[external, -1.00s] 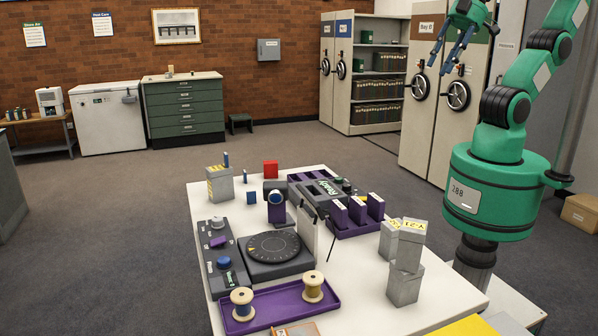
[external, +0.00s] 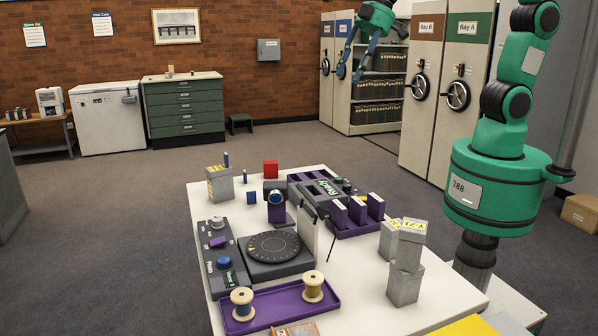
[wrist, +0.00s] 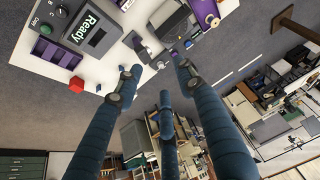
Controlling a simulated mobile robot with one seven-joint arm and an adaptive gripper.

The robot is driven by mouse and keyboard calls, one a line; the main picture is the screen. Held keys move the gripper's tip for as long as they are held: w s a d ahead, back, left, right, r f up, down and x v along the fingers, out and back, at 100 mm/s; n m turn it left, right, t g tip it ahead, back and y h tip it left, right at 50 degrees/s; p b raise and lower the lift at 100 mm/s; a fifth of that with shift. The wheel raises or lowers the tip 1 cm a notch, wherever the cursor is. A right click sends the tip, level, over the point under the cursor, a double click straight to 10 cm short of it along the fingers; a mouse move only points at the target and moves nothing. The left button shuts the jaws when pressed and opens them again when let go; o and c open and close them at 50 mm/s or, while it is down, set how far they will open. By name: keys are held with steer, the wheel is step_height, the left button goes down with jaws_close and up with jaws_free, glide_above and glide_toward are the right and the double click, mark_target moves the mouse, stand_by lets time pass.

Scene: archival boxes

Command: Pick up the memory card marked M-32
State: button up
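My gripper (external: 354,68) is raised high beyond the table's back edge, in front of the shelves, far from the blocks. Its blue fingers are spread and empty, also in the wrist view (wrist: 158,76).
The white table (external: 330,320) carries a grey "Ready" device (external: 318,190), a round dial (external: 272,246), stacked grey boxes (external: 404,285), a red block (external: 271,168) and a purple tray (external: 285,302) with two spools. A thin black rod rises near the rack. Open floor lies behind the table.

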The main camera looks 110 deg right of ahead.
steer(key=w+d+f, duration=0.6)
steer(key=w+d, duration=0.1)
steer(key=w, duration=0.2)
steer(key=m+p, duration=0.1)
steer(key=p, duration=0.2)
glide_above(251, 192)
steer(key=s, duration=0.6)
step_height(251, 192, down, 27)
steer(key=shift+w+d+g+h, duration=0.2)
steer(key=shift+g+h, duration=0.1)
steer(key=shift+h, duration=0.1)
steer(key=shift+f, duration=0.1)
steer(key=b+x, duration=0.1)
steer(key=x, duration=0.7)
steer(key=shift+w+f, duration=0.1)
steer(key=shift+f, duration=0.05)
steer(key=shift+f, duration=0.1)
steer(key=shift+x, duration=2.5)
